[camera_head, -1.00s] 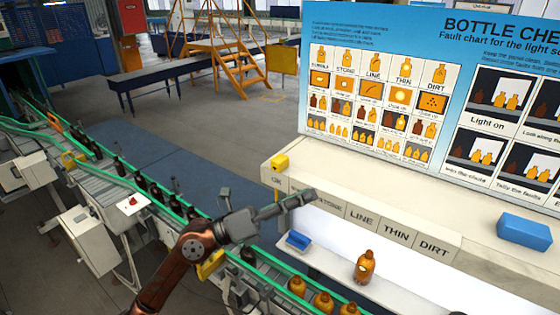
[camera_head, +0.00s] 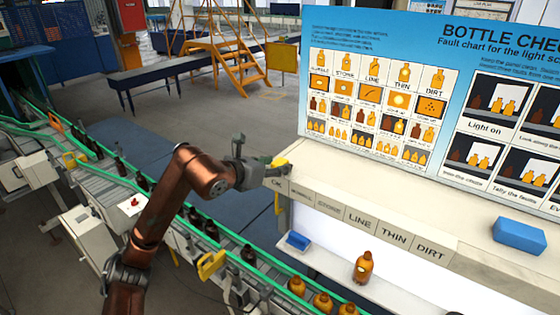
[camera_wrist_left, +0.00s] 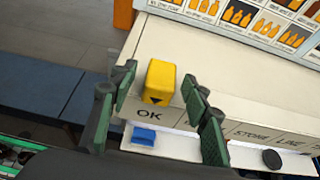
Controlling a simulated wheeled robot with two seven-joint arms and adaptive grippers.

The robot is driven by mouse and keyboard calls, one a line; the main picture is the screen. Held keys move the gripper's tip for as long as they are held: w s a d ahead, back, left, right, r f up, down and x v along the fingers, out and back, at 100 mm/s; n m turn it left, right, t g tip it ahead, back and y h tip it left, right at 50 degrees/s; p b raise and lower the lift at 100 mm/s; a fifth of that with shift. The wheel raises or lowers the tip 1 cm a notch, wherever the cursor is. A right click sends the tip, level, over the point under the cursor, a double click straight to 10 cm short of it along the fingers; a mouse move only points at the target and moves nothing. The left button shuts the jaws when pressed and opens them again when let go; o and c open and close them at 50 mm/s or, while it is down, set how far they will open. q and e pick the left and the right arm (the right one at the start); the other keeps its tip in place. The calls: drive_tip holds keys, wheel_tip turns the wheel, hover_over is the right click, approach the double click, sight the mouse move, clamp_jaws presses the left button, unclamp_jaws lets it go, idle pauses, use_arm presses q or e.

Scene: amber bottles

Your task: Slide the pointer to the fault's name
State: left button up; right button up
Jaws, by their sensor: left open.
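The yellow pointer (camera_head: 281,161) sits at the left end of the cream ledge, above the OK label (camera_head: 277,182). In the left wrist view the pointer (camera_wrist_left: 160,82) shows a black arrow aimed at OK. My left gripper (camera_head: 268,168) is at the pointer; its open fingers (camera_wrist_left: 158,88) stand on either side of it, with gaps visible. The label row (camera_head: 361,219) runs right from OK through a blurred name, STONE, LINE, THIN and DIRT. An amber bottle (camera_head: 363,266) stands upright on the white shelf below; its fault is too small to tell. My right gripper is not in view.
The fault chart board (camera_head: 380,90) stands behind the ledge. A blue block (camera_head: 519,235) lies on the ledge at right. The conveyor (camera_head: 180,215) with bottles passes at left. The ledge front between is clear.

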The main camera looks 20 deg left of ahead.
use_arm(q)
drive_tip(key=shift+x, duration=1.1)
clamp_jaws()
